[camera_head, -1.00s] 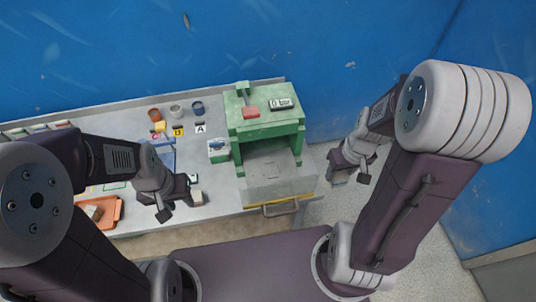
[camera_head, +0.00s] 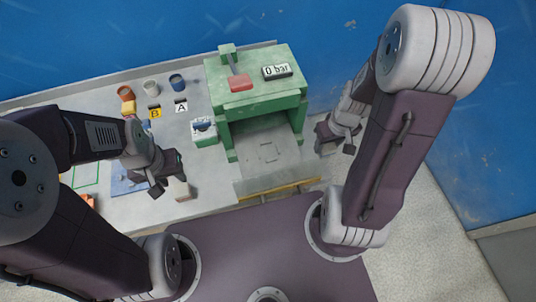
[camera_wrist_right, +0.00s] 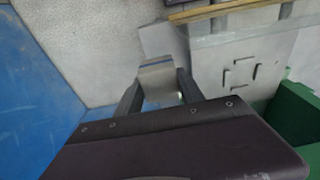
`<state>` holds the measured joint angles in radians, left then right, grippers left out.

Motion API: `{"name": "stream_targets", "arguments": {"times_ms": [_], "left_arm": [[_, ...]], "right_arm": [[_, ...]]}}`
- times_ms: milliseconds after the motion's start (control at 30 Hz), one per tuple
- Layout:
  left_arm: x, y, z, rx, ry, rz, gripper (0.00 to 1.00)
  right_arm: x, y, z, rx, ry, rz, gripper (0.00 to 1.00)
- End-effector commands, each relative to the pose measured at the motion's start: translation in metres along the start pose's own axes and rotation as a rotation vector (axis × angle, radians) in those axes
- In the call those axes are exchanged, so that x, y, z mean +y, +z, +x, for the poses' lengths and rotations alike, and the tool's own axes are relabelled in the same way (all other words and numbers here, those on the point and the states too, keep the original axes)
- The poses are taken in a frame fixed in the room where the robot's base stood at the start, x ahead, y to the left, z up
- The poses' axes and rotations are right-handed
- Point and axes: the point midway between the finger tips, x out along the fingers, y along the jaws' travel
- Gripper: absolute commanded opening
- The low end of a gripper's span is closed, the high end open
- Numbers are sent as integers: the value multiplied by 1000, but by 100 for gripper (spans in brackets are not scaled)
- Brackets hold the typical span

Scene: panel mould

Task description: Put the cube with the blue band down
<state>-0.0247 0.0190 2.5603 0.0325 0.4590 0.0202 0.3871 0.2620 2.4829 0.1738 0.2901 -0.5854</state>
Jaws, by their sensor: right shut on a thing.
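The cube with the blue band (camera_wrist_right: 158,75) is pale, with a thin blue stripe across it. In the right wrist view it sits between the two dark fingers of my right gripper (camera_wrist_right: 159,92), which is shut on it. In the head view my right gripper (camera_head: 335,140) hangs just right of the green press, and I cannot make out the cube there clearly. My left gripper (camera_head: 167,175) is over the grey table (camera_head: 215,200), with its fingers apart. A pale block (camera_head: 181,190) stands close beside its fingers.
The green press (camera_head: 258,107) with a red lever pad (camera_head: 240,83) and a "0 bar" display (camera_head: 277,72) stands left of my right gripper. Several small cups, one blue (camera_head: 177,83), stand along the table's back. A blue wall (camera_head: 490,160) is at the right.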

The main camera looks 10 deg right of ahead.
Motion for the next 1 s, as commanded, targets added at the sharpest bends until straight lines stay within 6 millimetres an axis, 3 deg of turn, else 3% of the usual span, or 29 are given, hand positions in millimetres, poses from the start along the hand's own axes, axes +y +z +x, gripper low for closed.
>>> {"name": "stream_targets", "arguments": {"times_ms": [167,433,600,700,933,1000], "left_arm": [[0,-1,-5,1,0,0,36],[1,-4,-35,1,0,0,36],[1,-4,-40,1,0,0,36],[1,-5,-43,1,0,0,36],[1,-5,-43,0,0,0,36],[1,-5,-43,0,0,0,36]], "right_arm": [[-8,-4,-2,-1,0,-6,0],[-86,-35,-1,-2,-2,-18,0],[-135,-55,5,0,-1,-15,0],[-155,-64,6,1,-1,-10,0],[-167,-68,9,-1,1,-2,0],[-167,-67,18,-3,1,0,0]]}}
